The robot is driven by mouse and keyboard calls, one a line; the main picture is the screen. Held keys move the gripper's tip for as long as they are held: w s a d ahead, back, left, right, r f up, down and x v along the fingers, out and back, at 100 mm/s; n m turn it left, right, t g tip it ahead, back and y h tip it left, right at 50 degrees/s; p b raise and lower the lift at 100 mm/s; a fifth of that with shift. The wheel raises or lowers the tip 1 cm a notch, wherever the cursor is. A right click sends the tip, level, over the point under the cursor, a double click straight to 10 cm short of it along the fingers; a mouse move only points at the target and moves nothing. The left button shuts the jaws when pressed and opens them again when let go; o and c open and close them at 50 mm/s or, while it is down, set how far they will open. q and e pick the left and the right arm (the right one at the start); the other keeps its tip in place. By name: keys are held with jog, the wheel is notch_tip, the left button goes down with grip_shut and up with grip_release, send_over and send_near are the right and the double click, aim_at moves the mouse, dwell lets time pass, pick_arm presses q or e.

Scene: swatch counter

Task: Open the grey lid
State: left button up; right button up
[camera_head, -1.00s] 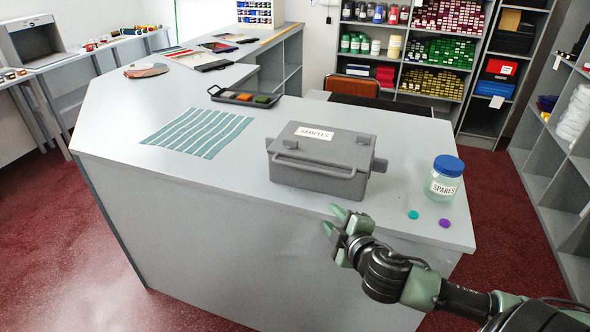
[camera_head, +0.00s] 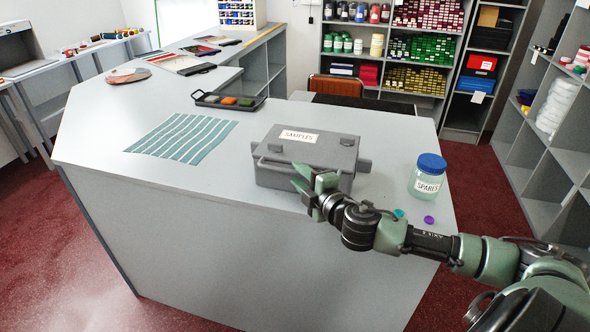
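The grey lid (camera_head: 306,142) is shut on a grey box (camera_head: 283,177) on the counter and carries a white "SAMPLES" label. A bar handle runs along the box's front, and its right part is hidden behind my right gripper. My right gripper (camera_head: 301,178) reaches in from the lower right, with green fingertips spread apart, open and empty. It is in front of the box near the handle; I cannot tell whether it touches. My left gripper is not in view.
A jar labelled "SPARES" with a blue lid (camera_head: 428,176) stands right of the box, near a teal disc (camera_head: 398,213) and a purple disc (camera_head: 429,220). A striped cloth (camera_head: 182,137) and a black tray (camera_head: 228,101) lie left and behind. The counter's left front is clear.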

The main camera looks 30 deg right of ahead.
jog(key=shift+w+d+f, duration=0.1)
jog(key=shift+w+f, duration=0.1)
jog(key=shift+w, duration=1.05)
jog(key=shift+c, duration=0.2)
grip_shut()
dwell(0.4)
